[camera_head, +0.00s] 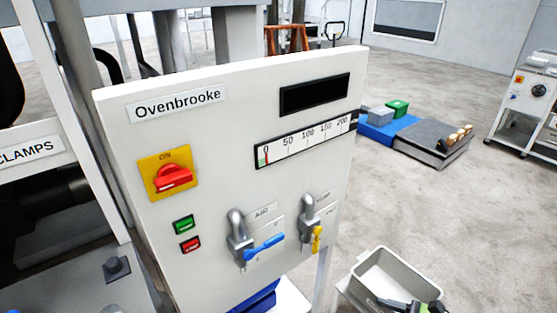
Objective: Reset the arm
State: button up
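My gripper and arm do not show clearly in the head camera view. A white control panel (215,128) labelled "Ovenbrooke" stands close in front of me. It carries a red rotary switch (172,179) on a yellow plate marked ON. Below it are a green button (183,225) and a red button (190,244). A blue valve lever (264,247) and a yellow valve lever (317,238) sit at the lower right. A scale (305,138) from 0 to 200 and a dark display (315,94) are above them.
A grey bin (385,268) stands at the lower right, with dark items at its front edge. Dark machine parts and a "CLAMPS" label (30,150) are at the left. A low blue and grey platform (425,141) and a white cart (525,100) stand behind. Floor between them is clear.

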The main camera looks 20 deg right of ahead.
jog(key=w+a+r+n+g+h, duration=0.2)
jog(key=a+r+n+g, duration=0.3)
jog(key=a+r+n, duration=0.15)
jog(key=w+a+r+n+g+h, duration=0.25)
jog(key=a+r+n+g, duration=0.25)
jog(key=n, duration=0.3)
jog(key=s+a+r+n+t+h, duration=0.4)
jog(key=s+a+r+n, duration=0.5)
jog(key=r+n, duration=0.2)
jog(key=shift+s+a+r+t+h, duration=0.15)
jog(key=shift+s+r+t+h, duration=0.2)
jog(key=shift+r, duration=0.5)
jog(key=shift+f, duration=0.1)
